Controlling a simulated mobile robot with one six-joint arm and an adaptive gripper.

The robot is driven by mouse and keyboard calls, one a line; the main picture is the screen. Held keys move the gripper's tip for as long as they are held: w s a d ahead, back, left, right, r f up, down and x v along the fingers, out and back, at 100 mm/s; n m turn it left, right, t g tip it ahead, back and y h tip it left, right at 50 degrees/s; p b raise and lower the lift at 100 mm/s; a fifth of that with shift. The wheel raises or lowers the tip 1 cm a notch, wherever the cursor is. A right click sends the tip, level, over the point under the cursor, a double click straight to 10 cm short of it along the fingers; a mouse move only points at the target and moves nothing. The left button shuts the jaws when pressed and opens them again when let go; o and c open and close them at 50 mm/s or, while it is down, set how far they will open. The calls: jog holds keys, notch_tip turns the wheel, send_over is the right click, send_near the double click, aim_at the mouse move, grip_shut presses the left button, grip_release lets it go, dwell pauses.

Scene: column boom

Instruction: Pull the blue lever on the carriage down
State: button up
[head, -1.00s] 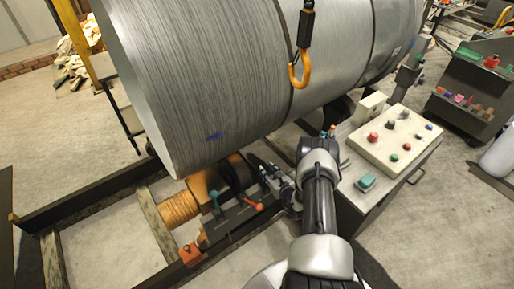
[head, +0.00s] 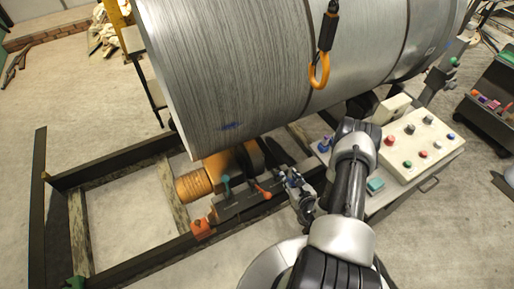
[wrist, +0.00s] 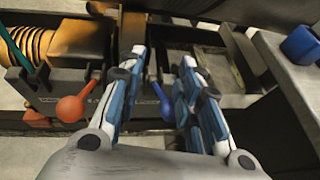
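The carriage (head: 240,203) carries a row of levers. The blue lever shows its round blue knob (wrist: 164,104) in the wrist view, between my fingers, with gaps to both sides. In the head view I cannot make it out clearly beside my gripper. My gripper (wrist: 163,62) is open, its fingers on either side of the knob. It also shows at the right end of the lever row in the head view (head: 288,182). An orange-red lever (wrist: 72,108) is just left of my left finger. A teal lever (head: 226,183) stands further left.
A control console (head: 420,145) with buttons stands at right. A blue object (wrist: 301,45) sits at its edge. Dark rails (head: 150,255) frame the floor.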

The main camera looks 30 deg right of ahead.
jog(key=w+a+r+n+y+b, duration=0.1)
jog(key=w+a+r+n+y, duration=0.1)
jog(key=r, duration=0.4)
jog(key=w+a+r+n+y+b, duration=0.1)
jog(key=w+a+r+n+y, duration=0.1)
jog(key=a+r+n+y, duration=0.2)
jog(key=w+a+r+n+y+b, duration=0.1)
jog(key=w+a+r+n+y, duration=0.1)
jog(key=a+r, duration=0.3)
jog(key=shift+w+a+r+n+t+y, duration=0.35)
jog(key=shift+r+n+y, duration=0.35)
jog(key=shift+r, duration=0.75)
jog(key=shift+d, duration=0.1)
